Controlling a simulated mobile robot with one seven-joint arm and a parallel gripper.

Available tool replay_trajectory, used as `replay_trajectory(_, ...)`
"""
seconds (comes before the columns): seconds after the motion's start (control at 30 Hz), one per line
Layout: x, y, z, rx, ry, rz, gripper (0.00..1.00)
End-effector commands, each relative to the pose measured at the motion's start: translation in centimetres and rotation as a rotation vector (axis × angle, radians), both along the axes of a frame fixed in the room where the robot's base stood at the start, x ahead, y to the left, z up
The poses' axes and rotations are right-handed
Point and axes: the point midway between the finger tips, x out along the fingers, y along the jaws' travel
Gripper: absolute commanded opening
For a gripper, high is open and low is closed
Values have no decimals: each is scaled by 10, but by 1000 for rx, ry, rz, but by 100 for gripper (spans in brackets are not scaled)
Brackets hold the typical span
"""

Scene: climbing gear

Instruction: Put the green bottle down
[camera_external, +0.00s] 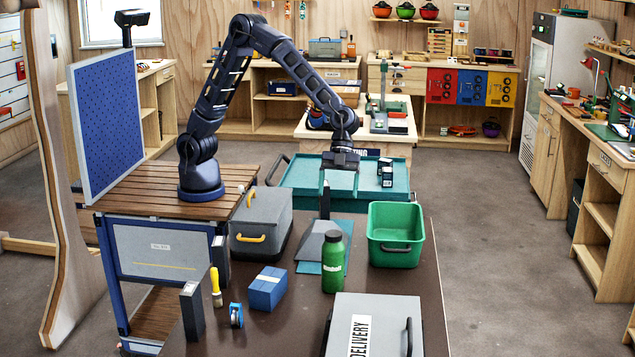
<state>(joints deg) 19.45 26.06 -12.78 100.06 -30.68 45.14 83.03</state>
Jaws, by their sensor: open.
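The green bottle (333,264) stands upright on the dark table (424,272), with a pale label on its side and a dark cap. My gripper (340,178) is open, above and behind the bottle in the picture, and apart from it. Nothing shows between its fingers, though they are small in this view.
A green bin (395,236) stands right of the bottle. A grey delivery box (374,325) is in front, a grey toolbox (261,222) behind left.

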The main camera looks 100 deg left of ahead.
Motion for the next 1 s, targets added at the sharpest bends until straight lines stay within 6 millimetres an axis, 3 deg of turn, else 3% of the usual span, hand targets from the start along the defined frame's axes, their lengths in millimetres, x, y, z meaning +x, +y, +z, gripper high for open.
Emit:
replay_trajectory(0.1, -13, 42, 34, 36, 2, 96, 82)
replay_trajectory(0.5, -74, 174, 113, 133, 24, 456, 82)
replay_trajectory(0.7, -117, 235, 140, 162, 33, 650, 82)
replay_trajectory(1.0, -191, 318, 162, 181, 47, 951, 82)
